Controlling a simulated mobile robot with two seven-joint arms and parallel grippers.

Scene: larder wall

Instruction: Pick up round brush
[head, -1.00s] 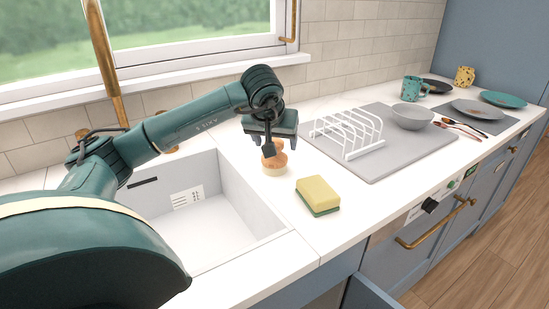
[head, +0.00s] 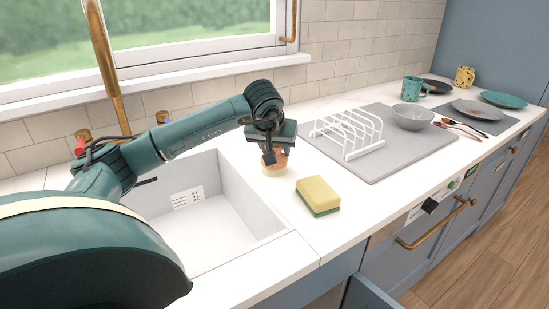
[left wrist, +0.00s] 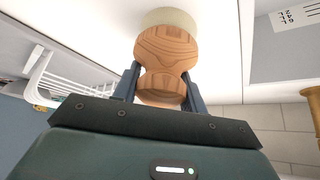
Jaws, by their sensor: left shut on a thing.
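The round brush (head: 273,169) has a wooden body and a pale bristle end. It stands upright, bristles down, on the white counter just right of the sink. My left gripper (head: 275,155) is over it from above, shut on the wooden part. In the left wrist view the brush (left wrist: 166,52) shows large, its waisted wooden handle between the two fingers of the left gripper (left wrist: 160,88). Its bristles appear to rest on the counter. My right gripper is not in view.
A yellow and green sponge (head: 318,195) lies in front of the brush. The sink (head: 215,215) is to the left. A white rack (head: 345,135) and a grey bowl (head: 413,117) stand on a grey mat (head: 385,165) to the right. A brass tap (head: 108,70) rises behind the sink.

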